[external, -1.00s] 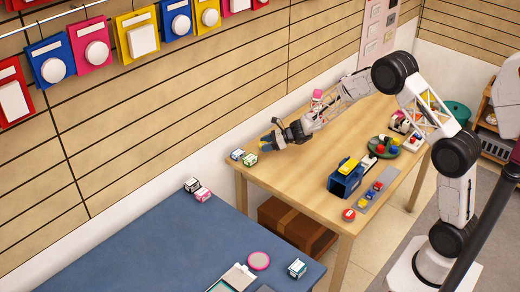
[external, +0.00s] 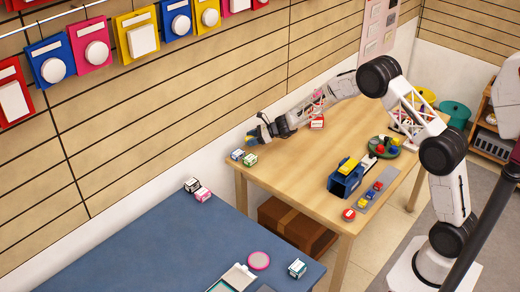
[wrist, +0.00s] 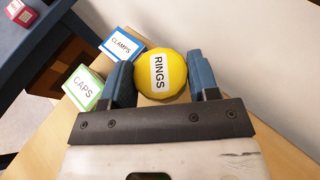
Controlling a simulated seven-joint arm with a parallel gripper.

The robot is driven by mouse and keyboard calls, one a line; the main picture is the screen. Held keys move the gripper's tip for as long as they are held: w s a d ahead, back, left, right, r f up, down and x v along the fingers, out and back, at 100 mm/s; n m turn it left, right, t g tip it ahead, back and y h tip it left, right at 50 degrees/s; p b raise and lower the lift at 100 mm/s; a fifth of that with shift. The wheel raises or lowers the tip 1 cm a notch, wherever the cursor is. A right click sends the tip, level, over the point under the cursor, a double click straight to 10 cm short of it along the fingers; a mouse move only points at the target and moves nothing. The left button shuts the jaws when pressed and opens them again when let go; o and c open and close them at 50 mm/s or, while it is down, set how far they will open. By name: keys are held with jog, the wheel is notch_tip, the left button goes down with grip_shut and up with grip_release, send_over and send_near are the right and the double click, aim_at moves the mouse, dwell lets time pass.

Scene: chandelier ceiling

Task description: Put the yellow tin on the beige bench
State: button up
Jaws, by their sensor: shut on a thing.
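The yellow tin (wrist: 163,75) has a white label reading RINGS. In the wrist view it sits between the two blue fingers of my gripper (wrist: 163,82), which is shut on it. In the external view my gripper (external: 256,136) is over the far left corner of the beige bench (external: 285,175); only a sliver of the tin (external: 249,139) shows there. A green-edged CAPS box (wrist: 83,87) and a blue-edged CLAMPS box (wrist: 122,44) lie to the tin's left in the wrist view. I cannot tell whether the tin touches the bench.
The wall (external: 190,125) runs close along the bench's far side. A blue crate-like holder (external: 345,182) and a green plate (external: 382,147) of small items stand farther right. A lower blue table (external: 150,245) lies at left. The bench's middle is clear.

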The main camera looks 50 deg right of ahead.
jog(key=shift+f, duration=0.1)
jog(key=shift+f, duration=1.65)
jog(key=shift+f, duration=0.15)
jog(key=o, duration=0.9)
jog(key=shift+r, duration=0.2)
jog(key=shift+s+d+r, duration=0.3)
jog(key=shift+s+d, duration=0.15)
jog(key=shift+d, duration=0.05)
jog(key=v, duration=1)
jog(key=shift+s+d, duration=0.15)
jog(key=shift+s, duration=0.05)
